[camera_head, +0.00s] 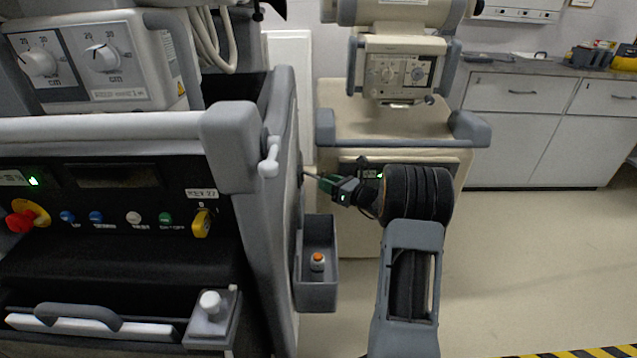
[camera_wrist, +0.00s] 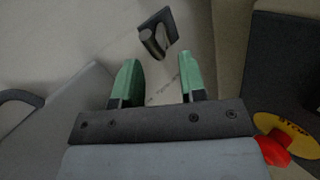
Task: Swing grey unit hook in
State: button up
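The grey unit (camera_head: 222,150) fills the left of the head view. A small dark hook (camera_head: 300,172) shows on its right side panel. In the wrist view the hook (camera_wrist: 154,42) is a dark plate with a rounded peg, beyond the fingertips and near the top middle. My gripper (camera_head: 314,177) is beside that panel, pointing left towards the hook. In the wrist view my gripper (camera_wrist: 158,72) has its two green fingers apart with nothing between them. The hook lies ahead of the gap, apart from both fingers as far as I can see.
A grey side bin (camera_head: 318,290) holding an orange-capped bottle (camera_head: 318,262) is below my gripper. A beige unit (camera_head: 400,130) stands behind my arm. A red stop button (camera_wrist: 273,150) is close at the wrist view's lower right. Floor at right is clear.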

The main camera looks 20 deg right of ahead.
aim_at(313, 176)
jog(key=shift+b+x, duration=0.45)
jog(key=shift+x, duration=1.7)
grip_shut()
